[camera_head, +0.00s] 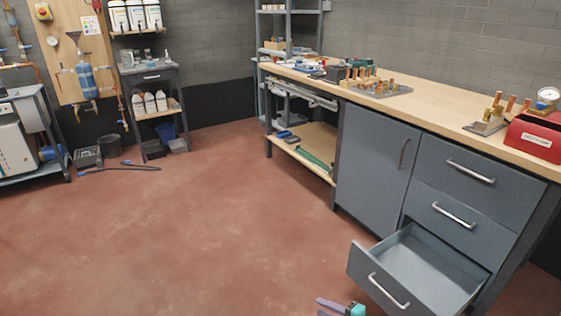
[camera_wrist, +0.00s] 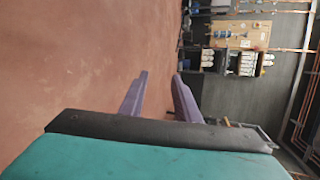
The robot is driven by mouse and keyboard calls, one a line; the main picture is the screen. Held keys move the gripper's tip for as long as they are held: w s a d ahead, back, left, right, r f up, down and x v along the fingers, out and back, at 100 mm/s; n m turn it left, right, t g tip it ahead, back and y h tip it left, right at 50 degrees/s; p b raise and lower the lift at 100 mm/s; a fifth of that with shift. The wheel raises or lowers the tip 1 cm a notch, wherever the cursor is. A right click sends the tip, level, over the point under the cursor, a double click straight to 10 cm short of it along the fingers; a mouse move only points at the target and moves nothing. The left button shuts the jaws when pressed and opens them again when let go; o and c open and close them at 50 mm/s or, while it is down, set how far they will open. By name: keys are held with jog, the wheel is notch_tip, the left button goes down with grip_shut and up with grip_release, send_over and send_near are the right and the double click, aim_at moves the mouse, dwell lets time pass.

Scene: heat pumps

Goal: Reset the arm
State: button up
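My gripper (camera_head: 322,306) shows at the bottom edge of the head view, with purple fingers and a teal body, above the red-brown floor and just left of the open bottom drawer (camera_head: 388,281). In the wrist view my gripper (camera_wrist: 160,85) has its two purple fingers apart with a gap between them. Only floor shows between the fingers, so it is empty. Most of my arm is out of view.
The bottom drawer is pulled out and looks empty. The workbench (camera_head: 440,105) holds copper fittings on a tray (camera_head: 402,89) and a red box (camera_head: 533,138). A small shelf cart (camera_head: 150,76) stands at the back. The middle floor is clear.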

jog(key=s+a+n+g+h+p, duration=0.1)
jog(key=s+a+n+g+p, duration=0.4)
jog(key=s, duration=0.4)
jog(key=s+a+n+g+h+p, duration=0.1)
jog(key=s+a+n+g+p, duration=0.2)
jog(key=s+a+g+p, duration=0.45)
jog(key=s+d+f+n+g+h+p, duration=0.1)
jog(key=s+d+n+g+h+p, duration=0.1)
jog(key=s+d+h, duration=0.6)
jog(key=s+d+p, duration=0.1)
jog(key=s+d, duration=0.2)
jog(key=d, duration=0.3)
jog(key=shift+s+d+f+n+h, duration=0.2)
jog(key=shift+s+f+n+h, duration=0.05)
jog(key=shift+n+h, duration=0.05)
jog(key=shift+g, duration=0.25)
